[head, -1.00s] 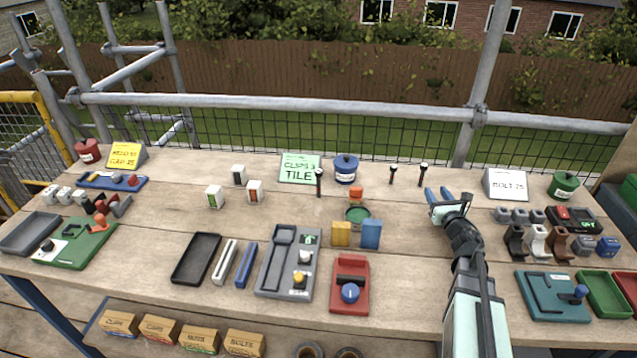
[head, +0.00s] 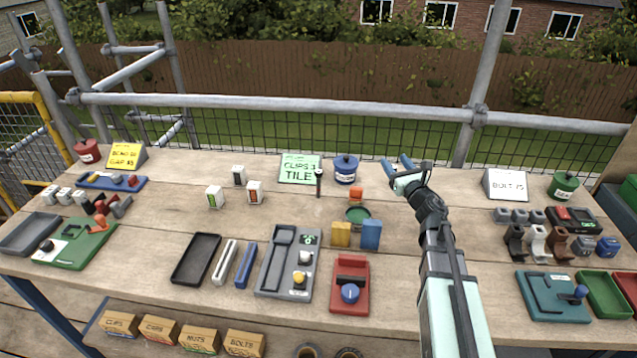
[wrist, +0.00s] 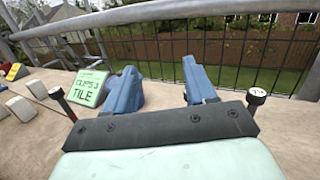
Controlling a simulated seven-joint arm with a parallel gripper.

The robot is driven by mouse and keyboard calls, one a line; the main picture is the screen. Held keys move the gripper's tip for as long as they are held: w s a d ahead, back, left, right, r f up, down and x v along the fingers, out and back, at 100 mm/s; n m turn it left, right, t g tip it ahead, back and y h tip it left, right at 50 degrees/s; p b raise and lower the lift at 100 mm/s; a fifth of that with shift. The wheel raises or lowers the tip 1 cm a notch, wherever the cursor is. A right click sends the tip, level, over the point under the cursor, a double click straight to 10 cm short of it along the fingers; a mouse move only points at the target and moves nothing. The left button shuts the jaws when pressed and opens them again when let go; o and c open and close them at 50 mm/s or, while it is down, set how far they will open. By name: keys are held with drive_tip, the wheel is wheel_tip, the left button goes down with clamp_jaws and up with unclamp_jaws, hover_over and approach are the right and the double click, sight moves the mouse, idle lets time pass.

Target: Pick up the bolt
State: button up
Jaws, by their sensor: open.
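One upright dark bolt with a pale-topped head (head: 318,182) stands on the bench by the green sign; in the wrist view it is at the left (wrist: 62,101). Another bolt (wrist: 256,98) stands just outside my right finger in the wrist view, its pale top marked. The wrist view shows the same open fingers (wrist: 166,78). A third bolt cannot be made out.
The blue pot (head: 346,169) and green sign (head: 300,168) stand left of my gripper. The white bolt sign (head: 506,185) is to its right. An orange piece on a green stand (head: 357,213) and yellow and blue blocks are in front. Scaffold rails and mesh (head: 400,105) run behind.

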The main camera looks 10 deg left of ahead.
drive_tip(key=w+a+r+m+t+y, duration=0.1)
drive_tip(key=w+a+r, duration=0.3)
drive_tip(key=a+r, duration=0.3)
drive_tip(key=w+a+r+m+t, duration=0.1)
drive_tip(key=w+a+r, duration=0.3)
drive_tip(key=r, duration=0.5)
drive_tip(key=w+a+r+m+h, duration=0.1)
drive_tip(key=w+r+m+h, duration=0.3)
drive_tip(key=m, duration=0.5)
drive_tip(key=n+g, duration=2)
drive_tip(key=n, duration=0.5)
approach(319, 185)
drive_tip(key=shift+w+a+r+x, duration=0.1)
drive_tip(key=shift+a+x, duration=0.05)
drive_tip(key=shift+x, duration=1.55)
drive_tip(key=shift+w+a+r+x, duration=0.1)
drive_tip(key=shift+a+x, duration=0.05)
drive_tip(key=shift+x, duration=1.5)
drive_tip(key=shift+w+a+x, duration=0.1)
drive_tip(key=shift+a+x, duration=0.1)
drive_tip(key=shift+x, duration=1.5)
